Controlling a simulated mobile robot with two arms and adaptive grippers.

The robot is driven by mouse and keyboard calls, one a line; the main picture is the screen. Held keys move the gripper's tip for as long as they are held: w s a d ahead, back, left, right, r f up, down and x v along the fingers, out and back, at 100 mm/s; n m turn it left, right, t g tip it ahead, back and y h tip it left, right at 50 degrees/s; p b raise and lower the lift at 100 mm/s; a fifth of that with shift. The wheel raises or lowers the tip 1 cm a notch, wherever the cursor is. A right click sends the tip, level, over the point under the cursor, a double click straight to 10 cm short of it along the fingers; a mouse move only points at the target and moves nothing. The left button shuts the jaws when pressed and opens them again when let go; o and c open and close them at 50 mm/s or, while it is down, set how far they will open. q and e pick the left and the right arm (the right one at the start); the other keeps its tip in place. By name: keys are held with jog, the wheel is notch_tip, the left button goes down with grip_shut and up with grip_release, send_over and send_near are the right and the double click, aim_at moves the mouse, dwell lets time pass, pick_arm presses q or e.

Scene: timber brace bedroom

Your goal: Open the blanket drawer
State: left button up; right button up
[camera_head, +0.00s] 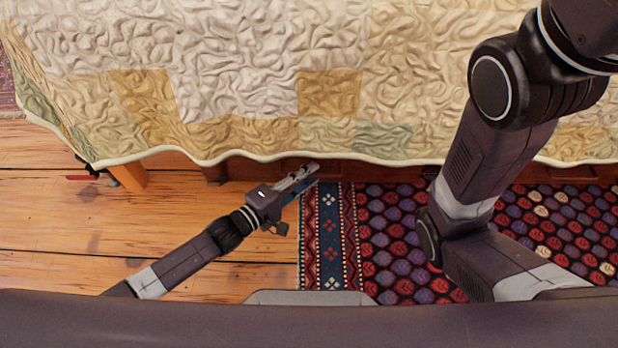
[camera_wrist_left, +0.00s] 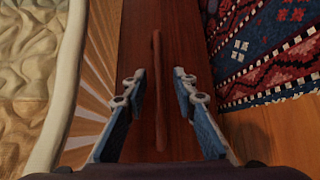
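The blanket drawer (camera_head: 240,169) shows as a strip of reddish wood under the quilt's hem; the quilt hides most of it. In the left wrist view, its wooden front (camera_wrist_left: 188,30) runs up the middle, with a long thin wooden bar, seemingly its handle (camera_wrist_left: 158,70), along it. My left gripper (camera_head: 314,174) is at the bed's lower edge, below the hem. In the left wrist view, its two fingers (camera_wrist_left: 159,82) are apart, on either side of the bar, with a gap visible on each side. My right arm runs out at the top right; its gripper is out of view.
A bed with a patterned quilt (camera_head: 230,70) fills the back, its hem overhanging the drawer. A red-and-blue patterned rug (camera_head: 390,240) covers the floor at the right. Bare planks (camera_head: 60,230) lie at the left. A wooden bed leg (camera_head: 130,177) stands at the left.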

pick_arm(q)
jog(key=shift+w+d, duration=0.1)
jog(key=shift+d, duration=0.05)
jog(key=shift+c, duration=0.4)
grip_shut()
